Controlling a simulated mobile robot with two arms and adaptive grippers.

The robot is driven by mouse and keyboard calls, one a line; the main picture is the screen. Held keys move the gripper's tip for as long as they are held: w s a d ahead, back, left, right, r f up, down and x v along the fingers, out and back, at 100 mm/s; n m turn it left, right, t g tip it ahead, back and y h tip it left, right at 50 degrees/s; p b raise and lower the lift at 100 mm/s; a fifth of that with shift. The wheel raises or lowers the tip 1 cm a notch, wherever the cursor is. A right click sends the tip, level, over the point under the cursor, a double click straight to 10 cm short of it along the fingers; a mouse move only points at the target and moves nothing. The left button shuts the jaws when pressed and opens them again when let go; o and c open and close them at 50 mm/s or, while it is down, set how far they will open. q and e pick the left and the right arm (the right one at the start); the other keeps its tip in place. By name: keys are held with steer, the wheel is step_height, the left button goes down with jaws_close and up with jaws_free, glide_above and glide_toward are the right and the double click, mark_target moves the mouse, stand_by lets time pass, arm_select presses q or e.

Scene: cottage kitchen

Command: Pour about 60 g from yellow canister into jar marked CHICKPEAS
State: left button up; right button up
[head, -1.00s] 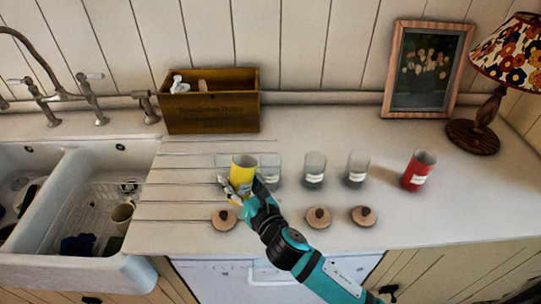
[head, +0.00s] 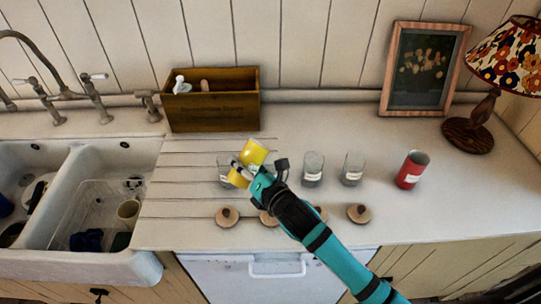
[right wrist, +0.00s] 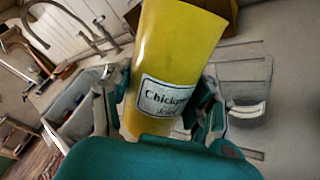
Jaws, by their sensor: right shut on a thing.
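My right gripper (head: 249,172) is shut on the yellow canister (head: 255,152), above the counter among the jars. In the head view the canister leans, its upper end toward the right. In the right wrist view the canister (right wrist: 180,55) stands between my fingers, its label reading "Chickpeas". Clear glass jars with white labels stand in a row: one left of the canister (head: 223,172), two to its right (head: 313,168) (head: 353,168). Another is mostly hidden behind my gripper. The jar labels are too small to read. No falling contents show. My left gripper is out of view.
A red canister (head: 411,169) stands right of the jars. Several round wooden lids, one at the left (head: 227,216), lie in front. A wooden box (head: 212,108) stands behind, a picture frame (head: 425,70) and lamp (head: 471,134) at back right. The sink (head: 85,200) is at left.

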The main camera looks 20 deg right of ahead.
step_height(320, 180, down, 2)
steer(key=shift+a+f+m+b, duration=0.1)
steer(key=shift+m+b, duration=0.5)
steer(key=shift+b, duration=0.3)
steer(key=shift+r+m+g+y+p, duration=0.3)
steer(key=shift+r+m+g+p, duration=0.15)
steer(key=shift+r, duration=0.15)
steer(key=shift+r+m, duration=0.7)
steer(key=shift+m, duration=0.15)
steer(key=shift+r+m+g+y+p, duration=0.25)
steer(key=shift+r+m+y+p, duration=0.2)
steer(key=shift+p, duration=0.35)
steer(key=shift+w+d+r+m+p, duration=0.25)
steer(key=shift+d+p, duration=0.15)
steer(key=shift+d, duration=0.1)
steer(key=shift+y, duration=0.25)
steer(key=shift+m, duration=0.3)
steer(key=shift+a+r, duration=0.1)
steer(key=shift+d+r+p, duration=0.1)
steer(key=shift+d+p, duration=0.1)
steer(key=shift+p, duration=0.2)
